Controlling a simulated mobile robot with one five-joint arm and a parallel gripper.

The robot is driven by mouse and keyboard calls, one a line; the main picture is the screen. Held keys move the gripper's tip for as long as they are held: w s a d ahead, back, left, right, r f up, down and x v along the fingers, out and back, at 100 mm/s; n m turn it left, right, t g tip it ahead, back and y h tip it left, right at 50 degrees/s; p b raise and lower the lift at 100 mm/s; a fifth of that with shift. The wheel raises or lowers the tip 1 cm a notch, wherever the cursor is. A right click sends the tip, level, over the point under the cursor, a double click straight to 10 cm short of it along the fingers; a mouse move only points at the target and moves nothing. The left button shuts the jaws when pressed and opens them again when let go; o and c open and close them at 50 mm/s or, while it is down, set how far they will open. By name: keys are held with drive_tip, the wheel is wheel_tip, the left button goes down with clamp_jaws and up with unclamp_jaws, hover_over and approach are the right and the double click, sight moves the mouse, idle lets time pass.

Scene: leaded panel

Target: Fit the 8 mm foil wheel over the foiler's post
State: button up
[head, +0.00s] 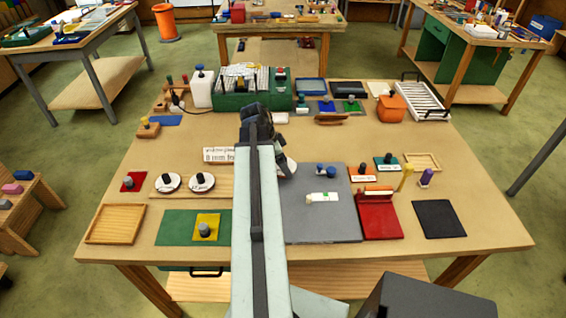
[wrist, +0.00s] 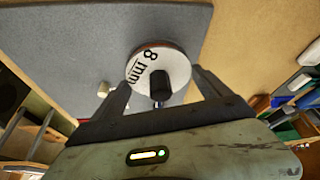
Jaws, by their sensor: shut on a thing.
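My gripper (wrist: 160,90) is shut on the 8 mm foil wheel, a white disc (wrist: 150,65) marked "8 mm" with a dark knob, seen between the fingers in the wrist view. In the head view the wheel (head: 287,165) shows partly from behind my arm, near the back left of a grey board (head: 340,225). Two similar white wheels with dark knobs, one at the left (head: 167,182) and one beside it (head: 202,181), lie on a wooden strip. I cannot pick out the foiler's post with certainty; my arm hides part of the table.
A small pale piece (head: 322,198) and a blue piece (head: 325,170) are on the grey board. A green box (head: 250,98) and a white bottle (head: 202,90) stand at the back. The right table edge is mostly clear.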

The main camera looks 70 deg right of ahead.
drive_tip(key=shift+f+b, duration=0.55)
drive_tip(key=shift+f, duration=0.4)
drive_tip(key=shift+f+b, duration=1.35)
idle(0.4)
drive_tip(key=o, duration=1.1)
drive_tip(key=shift+r, duration=0.15)
drive_tip(key=p+v, duration=0.7)
drive_tip(key=v, duration=0.1)
drive_tip(key=shift+s+p, duration=0.1)
drive_tip(key=shift+p, duration=0.2)
drive_tip(key=shift+f, duration=0.2)
